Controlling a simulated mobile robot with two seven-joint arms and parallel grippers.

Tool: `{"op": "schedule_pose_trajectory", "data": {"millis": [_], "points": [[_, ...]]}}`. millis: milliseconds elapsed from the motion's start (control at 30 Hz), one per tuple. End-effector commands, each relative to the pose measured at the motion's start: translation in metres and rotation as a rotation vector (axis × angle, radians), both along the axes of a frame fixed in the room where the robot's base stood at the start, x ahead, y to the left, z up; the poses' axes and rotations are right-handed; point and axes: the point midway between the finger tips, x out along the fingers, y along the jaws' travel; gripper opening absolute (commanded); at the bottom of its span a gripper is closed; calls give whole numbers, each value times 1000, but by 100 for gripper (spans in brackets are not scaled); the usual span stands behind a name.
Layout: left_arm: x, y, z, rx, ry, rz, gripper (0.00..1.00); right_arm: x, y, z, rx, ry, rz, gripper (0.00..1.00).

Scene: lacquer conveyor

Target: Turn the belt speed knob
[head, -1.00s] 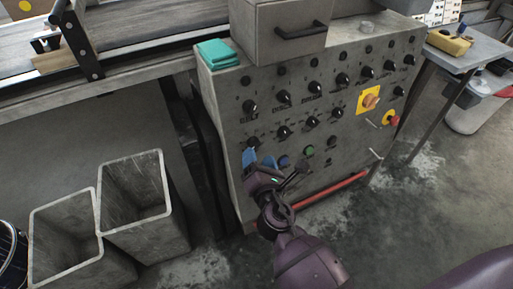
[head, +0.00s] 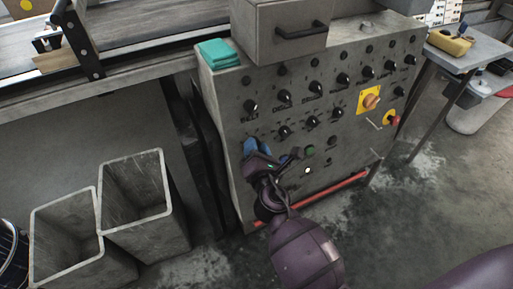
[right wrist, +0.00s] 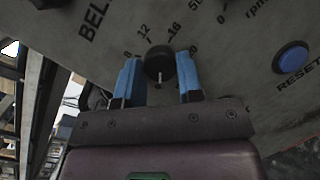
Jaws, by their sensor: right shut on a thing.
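The belt speed knob (right wrist: 158,62) is a small black round knob with a pale pointer line, set in a printed number scale on the grey panel (head: 350,145). In the right wrist view, lettering beginning "BEL" stands at its upper left. My right gripper (right wrist: 159,80) has its two blue fingers on either side of the knob, shut on it. In the head view, the right gripper (head: 257,149) is at the panel's lower left and hides the knob. My left gripper is not in view.
A blue reset button (right wrist: 291,57) is right of the knob. Several other black knobs (head: 284,97), a green button (head: 309,151) and a red emergency button (head: 394,121) are on the panel. A red rail (head: 330,190) runs along its foot. Two grey bins (head: 133,200) stand left.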

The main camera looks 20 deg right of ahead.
Motion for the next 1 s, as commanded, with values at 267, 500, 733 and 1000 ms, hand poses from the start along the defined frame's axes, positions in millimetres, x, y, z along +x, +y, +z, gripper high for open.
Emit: {"op": "schedule_pose_trajectory", "data": {"millis": [267,500,733,1000], "points": [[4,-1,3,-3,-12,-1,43,0,0,1,26,1,-5,10],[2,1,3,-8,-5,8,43,1,0,4,140,2,-28,10],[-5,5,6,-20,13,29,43,1,0,7,333,7,-63,10],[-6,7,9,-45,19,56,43,2,1,9,568,13,-103,10]]}}
